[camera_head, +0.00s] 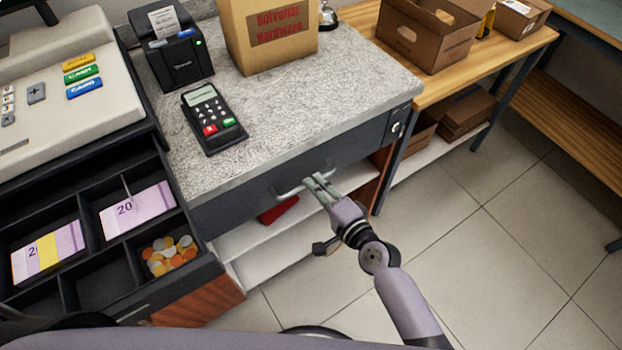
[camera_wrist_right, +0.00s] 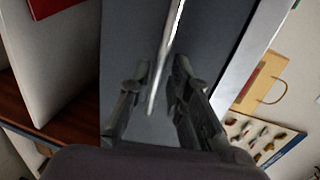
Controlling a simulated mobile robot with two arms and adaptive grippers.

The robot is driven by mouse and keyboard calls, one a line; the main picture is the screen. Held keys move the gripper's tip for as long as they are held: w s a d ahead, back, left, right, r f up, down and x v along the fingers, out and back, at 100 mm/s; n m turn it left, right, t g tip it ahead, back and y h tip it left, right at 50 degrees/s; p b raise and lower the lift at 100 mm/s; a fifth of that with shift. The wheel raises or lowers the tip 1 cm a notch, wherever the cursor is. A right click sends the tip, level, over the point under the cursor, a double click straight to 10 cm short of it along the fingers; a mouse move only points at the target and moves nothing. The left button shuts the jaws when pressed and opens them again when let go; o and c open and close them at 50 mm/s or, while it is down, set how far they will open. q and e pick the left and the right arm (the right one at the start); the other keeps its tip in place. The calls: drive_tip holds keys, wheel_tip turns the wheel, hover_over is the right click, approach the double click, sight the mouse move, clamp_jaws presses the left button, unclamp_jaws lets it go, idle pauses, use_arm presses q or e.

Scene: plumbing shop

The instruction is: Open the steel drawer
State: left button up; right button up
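The steel drawer (camera_head: 358,147) is the dark grey front under the speckled counter top. It looks closed, and it fills the middle of the right wrist view (camera_wrist_right: 130,40). Its pale bar handle (camera_head: 289,193) sticks out from the front. My right gripper (camera_head: 318,182) is at the handle. In the right wrist view its two fingers (camera_wrist_right: 162,75) stand on either side of the handle bar (camera_wrist_right: 154,98), with small gaps visible, so it looks open around the bar. My left gripper is not in view.
A card terminal (camera_head: 214,117), a printer (camera_head: 171,46) and a cardboard box (camera_head: 268,32) stand on the counter (camera_head: 330,85). An open cash drawer (camera_head: 95,250) lies to the left. A wooden table (camera_head: 470,62) stands at the right. The tiled floor (camera_head: 480,250) at the right is clear.

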drive_tip(key=shift+x, duration=1.45)
drive_tip(key=shift+c, duration=0.2)
clamp_jaws()
